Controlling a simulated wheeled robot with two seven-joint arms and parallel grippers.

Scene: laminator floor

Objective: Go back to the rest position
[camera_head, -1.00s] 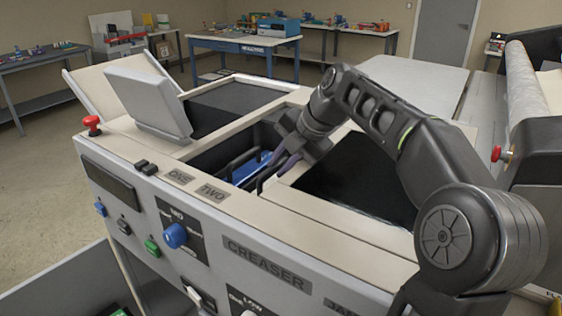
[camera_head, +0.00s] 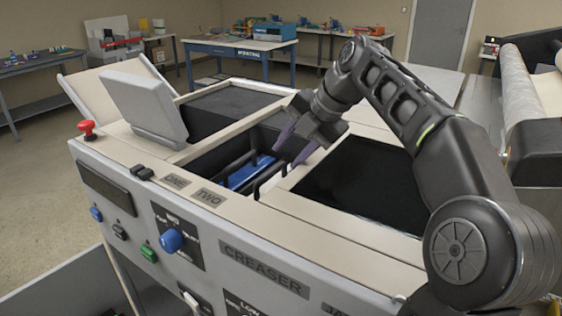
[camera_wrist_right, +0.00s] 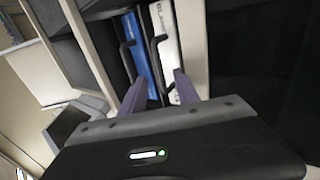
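My right gripper (camera_head: 288,157) is open above the right side of the creaser's recessed bay, its purple fingers pointing down. In the right wrist view, the two fingertips (camera_wrist_right: 160,78) are apart, with nothing visibly held between them. Below them, a blue cartridge (camera_wrist_right: 138,45) and a white cartridge (camera_wrist_right: 166,38) with partly hidden lettering sit side by side in the bay, with black handles. The blue cartridge (camera_head: 248,172) also shows in the head view. My left gripper is in neither view.
The creaser (camera_head: 235,235) carries front knobs, a red button (camera_head: 87,128) and a tilted grey screen (camera_head: 143,103). A dark recessed panel (camera_head: 355,180) lies right of the bay. A large roll (camera_head: 525,85) stands at the right. A blue workbench (camera_head: 240,50) is behind.

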